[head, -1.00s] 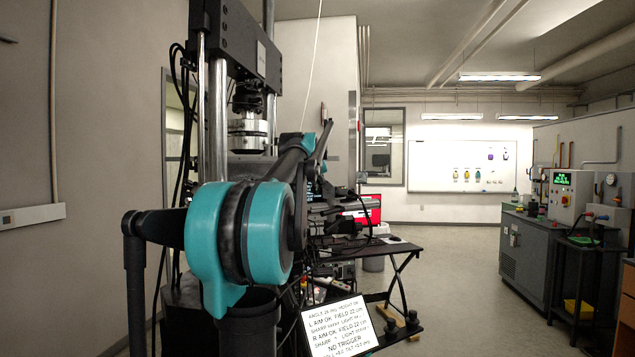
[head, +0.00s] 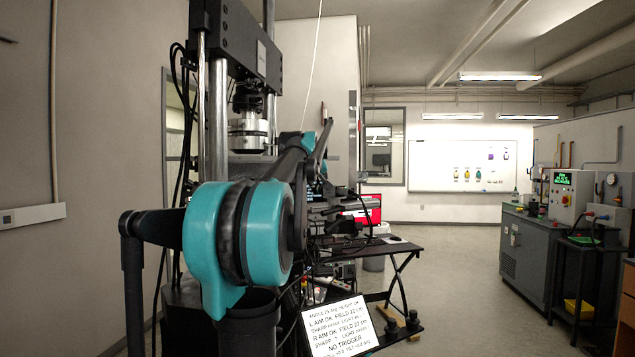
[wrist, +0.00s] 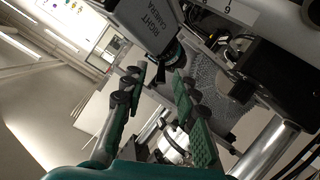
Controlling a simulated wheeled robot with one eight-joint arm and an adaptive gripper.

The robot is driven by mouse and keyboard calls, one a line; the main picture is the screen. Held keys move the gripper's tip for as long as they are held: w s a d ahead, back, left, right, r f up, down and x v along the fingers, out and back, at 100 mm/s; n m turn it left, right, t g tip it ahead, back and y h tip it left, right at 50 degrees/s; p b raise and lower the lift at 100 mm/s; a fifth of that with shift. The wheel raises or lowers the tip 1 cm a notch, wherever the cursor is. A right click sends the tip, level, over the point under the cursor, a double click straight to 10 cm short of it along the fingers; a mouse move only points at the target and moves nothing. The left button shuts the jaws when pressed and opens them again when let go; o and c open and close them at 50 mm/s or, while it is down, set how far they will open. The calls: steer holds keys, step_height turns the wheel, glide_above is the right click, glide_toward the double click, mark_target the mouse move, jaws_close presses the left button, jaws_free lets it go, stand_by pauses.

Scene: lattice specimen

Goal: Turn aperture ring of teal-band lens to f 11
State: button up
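In the wrist view, my gripper (wrist: 158,80) is open, its two green-padded fingers well apart with dark round rollers near the tips. A grey camera body (wrist: 143,28) marked RIGHT CAMERA is just beyond the fingertips. Its dark lens (wrist: 169,52) points down toward the gap between the fingers, and I see no contact. No teal band or f-number can be made out on this lens. Another dark rounded part, possibly a second lens (wrist: 238,84), is to the right, outside the fingers. In the head view, my teal-jointed arm hides the gripper and the lenses.
A tall testing frame (head: 217,125) with steel columns stands close behind my arm. A tilted text panel (head: 338,325) reads NO TRIGGER. A black table (head: 410,248) with equipment is behind it. The floor (head: 455,290) to the right is open up to the grey cabinets (head: 530,250).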

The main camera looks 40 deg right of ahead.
steer(key=v, duration=1.1)
steer(key=shift+s+a, duration=0.2)
steer(key=shift+c, duration=0.2)
